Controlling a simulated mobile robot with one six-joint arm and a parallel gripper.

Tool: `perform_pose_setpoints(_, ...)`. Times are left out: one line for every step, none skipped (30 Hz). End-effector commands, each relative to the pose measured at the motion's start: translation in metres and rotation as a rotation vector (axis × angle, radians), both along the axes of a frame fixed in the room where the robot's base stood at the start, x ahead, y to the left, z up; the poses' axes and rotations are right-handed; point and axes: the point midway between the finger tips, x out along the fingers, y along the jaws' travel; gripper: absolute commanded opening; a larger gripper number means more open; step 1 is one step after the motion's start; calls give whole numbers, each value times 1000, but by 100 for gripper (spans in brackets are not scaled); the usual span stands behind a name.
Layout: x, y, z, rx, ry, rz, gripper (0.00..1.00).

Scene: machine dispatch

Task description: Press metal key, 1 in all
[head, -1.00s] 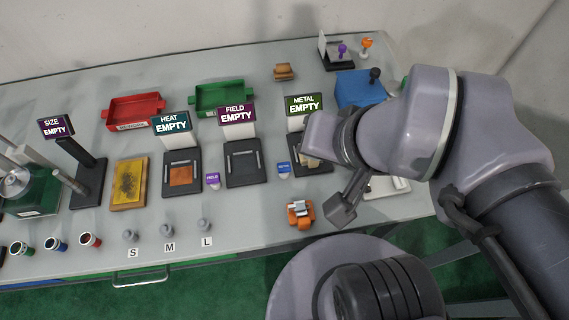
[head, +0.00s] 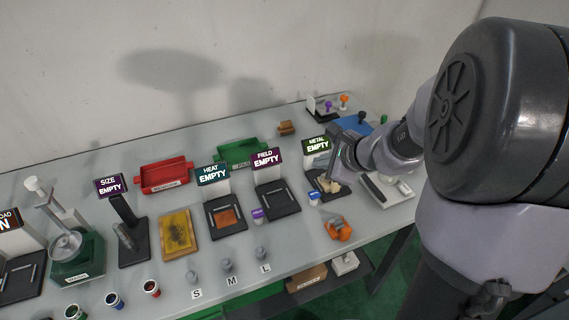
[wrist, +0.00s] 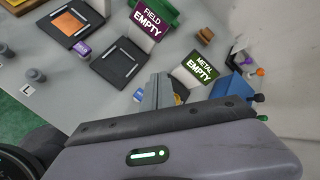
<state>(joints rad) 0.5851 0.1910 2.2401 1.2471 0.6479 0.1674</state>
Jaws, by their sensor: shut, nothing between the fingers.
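The metal station has a dark pad (head: 318,184) and a green sign (head: 317,144) reading METAL EMPTY. The small blue key (head: 314,197) with a white part stands at the pad's front left edge. It also shows in the wrist view (wrist: 139,96), just left of the fingers. My gripper (wrist: 158,78) is shut and empty, pointing down near the metal station. In the head view the gripper body hangs over the right side of the pad. Its fingertips are hard to make out there, and I cannot tell if they touch anything. A tan piece (head: 330,185) shows at the pad.
The field pad (head: 277,198) with its purple key (head: 257,215) stands left of the metal station. An orange-and-grey object (head: 338,228) lies in front. A blue box (head: 352,124) and a white-topped device (head: 385,190) stand to the right.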

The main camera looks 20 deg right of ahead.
Motion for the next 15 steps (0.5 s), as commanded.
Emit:
perform_pose_setpoints(0,0,0,0,0,0,0)
perform_pose_setpoints(0,0,0,0,0,0,0)
perform_pose_setpoints(0,0,0,0,-1,1,0)
perform_pose_setpoints(0,1,0,-1,-1,2,0)
perform_pose_setpoints(0,1,0,-1,-1,2,0)
perform_pose_setpoints(0,1,0,-1,-1,2,0)
perform_pose_setpoints(0,1,0,-1,0,3,0)
perform_pose_setpoints(0,1,0,-1,0,3,0)
perform_pose_setpoints(0,1,-1,-1,0,3,0)
perform_pose_setpoints(0,1,-2,-1,0,3,0)
perform_pose_setpoints(0,1,-4,-2,0,4,0)
perform_pose_setpoints(0,1,-7,-2,0,4,0)
perform_pose_setpoints(0,1,-9,-2,0,4,0)
perform_pose_setpoints(0,1,-12,-1,0,5,0)
perform_pose_setpoints(0,1,-17,-2,0,6,0)
